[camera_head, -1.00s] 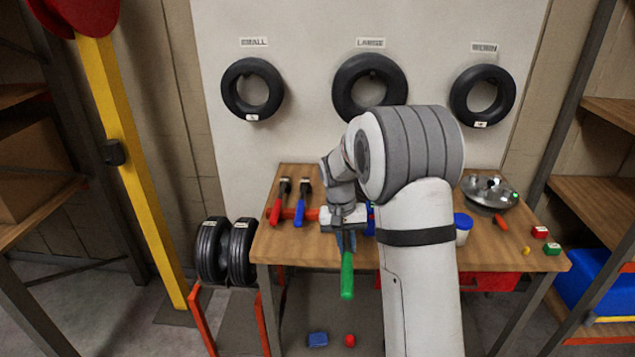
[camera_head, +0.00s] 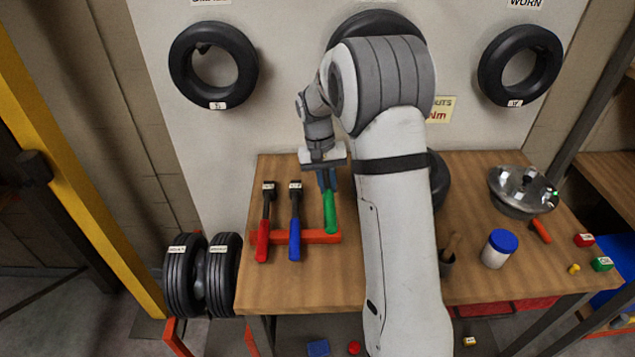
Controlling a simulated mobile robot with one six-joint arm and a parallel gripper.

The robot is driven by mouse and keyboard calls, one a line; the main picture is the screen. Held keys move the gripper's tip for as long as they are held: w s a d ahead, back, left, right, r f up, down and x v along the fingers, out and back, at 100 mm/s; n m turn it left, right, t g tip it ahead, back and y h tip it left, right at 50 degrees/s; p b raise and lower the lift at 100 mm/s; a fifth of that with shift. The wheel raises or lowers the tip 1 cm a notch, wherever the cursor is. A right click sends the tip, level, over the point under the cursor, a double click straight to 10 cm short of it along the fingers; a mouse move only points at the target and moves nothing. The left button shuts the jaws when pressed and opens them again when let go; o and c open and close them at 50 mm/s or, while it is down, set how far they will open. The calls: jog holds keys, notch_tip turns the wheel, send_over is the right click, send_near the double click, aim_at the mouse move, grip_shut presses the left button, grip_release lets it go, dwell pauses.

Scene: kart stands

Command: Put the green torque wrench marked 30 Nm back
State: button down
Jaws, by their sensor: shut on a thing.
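The green torque wrench (camera_head: 330,211) has its green handle pointing toward the front of the table. My gripper (camera_head: 325,181) is shut on its upper end. The green handle overlaps the right end of an orange-red rack (camera_head: 315,237) on the wooden table. I cannot tell whether it rests on the rack or hangs just above it. A red-handled wrench (camera_head: 263,230) and a blue-handled wrench (camera_head: 295,235) lie across the same rack to its left. The 30 Nm mark is not readable here.
The wooden table (camera_head: 285,285) also holds a jar with a blue lid (camera_head: 497,248), a small dark cup (camera_head: 446,262) and a metal bowl (camera_head: 522,190) on the right. My arm hides the table's middle. Dark tyres (camera_head: 186,275) stand left of the table.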

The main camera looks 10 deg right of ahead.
jog(key=shift+w+a+f, duration=0.15)
jog(key=shift+w+f, duration=0.1)
notch_tip(320, 180, down, 5)
jog(key=shift+w+a+f+p, duration=0.1)
jog(key=shift+a+p, duration=0.05)
jog(key=shift+p, duration=0.5)
jog(key=x, duration=0.2)
jog(key=p+x, duration=0.1)
jog(key=shift+w+a+f, duration=0.15)
jog(key=shift+w+f, duration=0.05)
jog(key=shift+f, duration=0.05)
jog(key=shift+w+f, duration=0.1)
jog(key=shift+f, duration=0.3)
jog(key=shift+f+b, duration=0.15)
jog(key=shift+b, duration=0.15)
jog(key=c, duration=1.4)
grip_release()
jog(key=shift+o, duration=0.2)
